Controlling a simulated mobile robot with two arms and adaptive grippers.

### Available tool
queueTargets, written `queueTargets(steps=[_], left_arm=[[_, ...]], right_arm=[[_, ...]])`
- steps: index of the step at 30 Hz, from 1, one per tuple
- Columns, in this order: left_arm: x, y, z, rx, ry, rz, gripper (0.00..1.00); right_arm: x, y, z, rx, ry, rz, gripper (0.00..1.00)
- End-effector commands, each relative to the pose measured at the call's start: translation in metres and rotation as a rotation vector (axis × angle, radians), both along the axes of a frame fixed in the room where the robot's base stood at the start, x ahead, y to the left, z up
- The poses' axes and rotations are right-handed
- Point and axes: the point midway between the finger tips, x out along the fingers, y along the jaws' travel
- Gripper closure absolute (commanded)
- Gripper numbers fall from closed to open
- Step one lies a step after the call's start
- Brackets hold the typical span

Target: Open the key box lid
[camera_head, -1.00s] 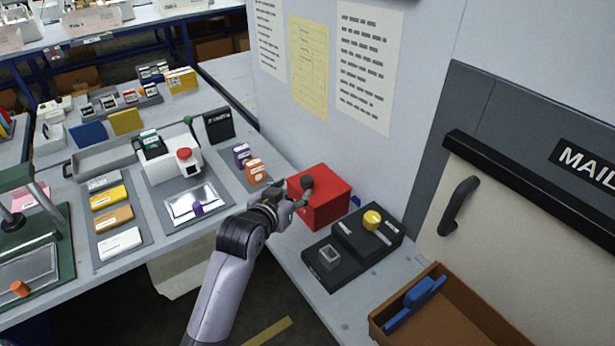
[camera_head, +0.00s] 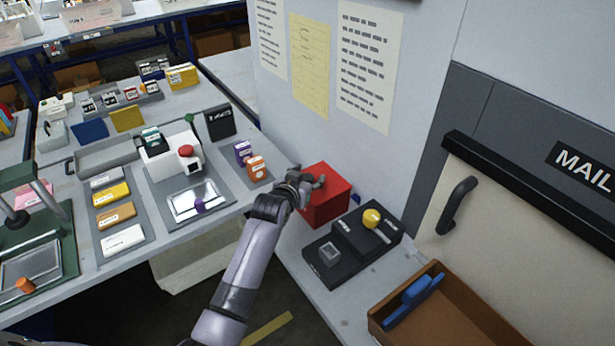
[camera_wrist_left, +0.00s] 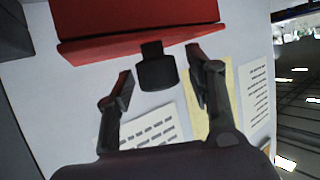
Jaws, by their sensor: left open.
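The red key box (camera_head: 328,204) stands on the bench against the grey wall, and its lid looks shut. In the left wrist view the red box (camera_wrist_left: 135,25) fills the top of the picture, with a dark knob (camera_wrist_left: 157,72) sticking out from its edge. My left gripper (camera_head: 312,178) is at the upper left of the box in the head view and hides part of it. In the left wrist view its open fingers (camera_wrist_left: 160,88) stand on either side of the knob, with gaps showing. My right gripper is not in view.
A black device with a yellow knob (camera_head: 372,217) stands right of the box. A brown tray with a blue object (camera_head: 416,290) is at the lower right. Orange and purple small boxes (camera_head: 256,168) stand close left of the gripper.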

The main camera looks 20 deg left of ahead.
Motion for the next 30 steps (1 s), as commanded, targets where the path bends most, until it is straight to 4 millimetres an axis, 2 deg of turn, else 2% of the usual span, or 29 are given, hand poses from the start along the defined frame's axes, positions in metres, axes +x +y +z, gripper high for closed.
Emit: queueTargets(steps=[5,26,30], left_arm=[[-0.0001,-0.0001,0.0000,0.000,0.000,0.000,0.52],[-0.0004,0.0000,0.0001,0.000,0.000,0.000,0.99],[-0.0004,0.0000,0.0000,0.000,0.000,0.000,1.00]], right_arm=[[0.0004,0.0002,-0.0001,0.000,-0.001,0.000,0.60],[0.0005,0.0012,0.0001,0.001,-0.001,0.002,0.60],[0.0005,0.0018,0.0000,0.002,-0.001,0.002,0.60]])
